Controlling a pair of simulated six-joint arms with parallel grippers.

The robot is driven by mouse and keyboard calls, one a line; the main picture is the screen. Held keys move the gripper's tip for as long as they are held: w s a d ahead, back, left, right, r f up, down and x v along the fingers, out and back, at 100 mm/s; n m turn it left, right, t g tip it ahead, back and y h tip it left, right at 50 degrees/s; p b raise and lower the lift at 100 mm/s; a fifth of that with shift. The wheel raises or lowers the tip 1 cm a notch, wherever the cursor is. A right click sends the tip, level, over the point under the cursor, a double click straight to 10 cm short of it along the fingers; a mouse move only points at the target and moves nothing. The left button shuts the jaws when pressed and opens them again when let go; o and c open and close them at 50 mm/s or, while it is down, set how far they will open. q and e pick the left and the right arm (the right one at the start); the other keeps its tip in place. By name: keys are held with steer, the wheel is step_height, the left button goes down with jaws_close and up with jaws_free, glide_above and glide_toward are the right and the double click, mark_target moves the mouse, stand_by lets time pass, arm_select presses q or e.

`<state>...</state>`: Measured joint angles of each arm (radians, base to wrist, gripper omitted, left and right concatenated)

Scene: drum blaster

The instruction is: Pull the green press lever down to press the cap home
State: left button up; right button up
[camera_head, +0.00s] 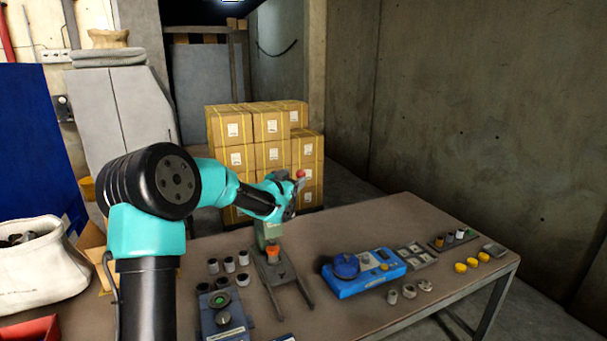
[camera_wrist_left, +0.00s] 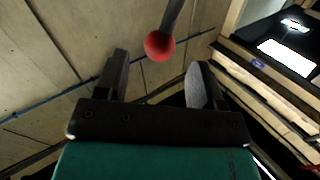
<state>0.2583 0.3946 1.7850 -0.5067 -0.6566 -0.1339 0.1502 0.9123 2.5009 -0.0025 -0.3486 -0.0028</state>
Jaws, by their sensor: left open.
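The green press (camera_head: 267,232) stands on the table, partly hidden behind my left arm. An orange cap (camera_head: 272,251) sits under its head; I cannot tell how deep it is seated. The press lever ends in a red ball knob (camera_head: 300,174), raised above the press. In the left wrist view the knob (camera_wrist_left: 159,45) hangs on a grey rod (camera_wrist_left: 172,14), just beyond and between the fingertips. My left gripper (camera_head: 290,187) is open and empty beside the knob; its two fingers also show in the left wrist view (camera_wrist_left: 158,72). My right gripper is not in view.
The table (camera_head: 330,235) also holds a blue device (camera_head: 362,278), a dark box with a green button (camera_head: 222,308), several small cylinders (camera_head: 228,265) and yellow caps (camera_head: 472,262). Cartons (camera_head: 270,155) stand behind the table. A white sack (camera_head: 40,270) is at left.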

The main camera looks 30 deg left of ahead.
mark_target(300, 175)
arm_select(q)
steer(key=w, duration=0.6)
steer(key=shift+w+d, duration=0.15)
steer(key=shift+w, duration=0.2)
jaws_close()
stand_by(0.3)
